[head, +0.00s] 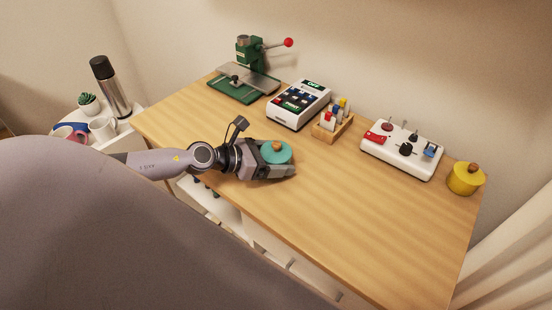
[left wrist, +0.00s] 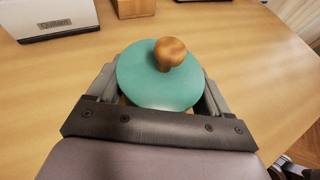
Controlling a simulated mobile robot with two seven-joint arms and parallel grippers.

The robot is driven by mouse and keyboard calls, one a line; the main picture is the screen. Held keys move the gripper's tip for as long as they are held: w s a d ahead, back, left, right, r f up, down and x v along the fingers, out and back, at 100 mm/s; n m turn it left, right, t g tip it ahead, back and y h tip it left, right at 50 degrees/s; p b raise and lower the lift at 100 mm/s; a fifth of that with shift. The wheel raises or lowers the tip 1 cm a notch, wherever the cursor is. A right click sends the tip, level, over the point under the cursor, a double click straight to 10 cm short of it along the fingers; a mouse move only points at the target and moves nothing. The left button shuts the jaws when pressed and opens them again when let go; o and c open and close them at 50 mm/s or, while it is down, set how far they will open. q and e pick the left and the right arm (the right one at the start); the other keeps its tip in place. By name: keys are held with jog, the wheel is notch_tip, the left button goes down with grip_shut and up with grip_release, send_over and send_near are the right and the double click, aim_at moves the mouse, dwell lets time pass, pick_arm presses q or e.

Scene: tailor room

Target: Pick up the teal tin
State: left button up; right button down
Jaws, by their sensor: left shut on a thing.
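The teal tin (head: 276,152) has a round teal lid with a brown wooden knob. It is at the left-middle of the wooden table (head: 340,205). My left gripper (head: 280,164) is shut on it, with one finger on each side. In the left wrist view the tin's lid (left wrist: 150,85) fills the space between the fingers of my left gripper (left wrist: 158,95). The tin's lower body is mostly hidden, so I cannot tell whether it touches the table.
Behind the tin stand a white keypad box (head: 298,104), a wooden holder with small bottles (head: 333,124) and a white switch panel (head: 402,150). A green press (head: 245,80) stands at the back left. A yellow tin (head: 465,178) is at the right. The table's front right is clear.

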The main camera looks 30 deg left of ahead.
aim_at(277, 143)
pick_arm(q)
notch_tip(277, 143, up, 5)
jog(key=p, duration=0.3)
jog(key=shift+r, duration=0.2)
jog(key=shift+w+d, duration=0.1)
jog(key=shift+r, duration=2.85)
notch_tip(277, 143, up, 8)
jog(key=shift+f, duration=0.15)
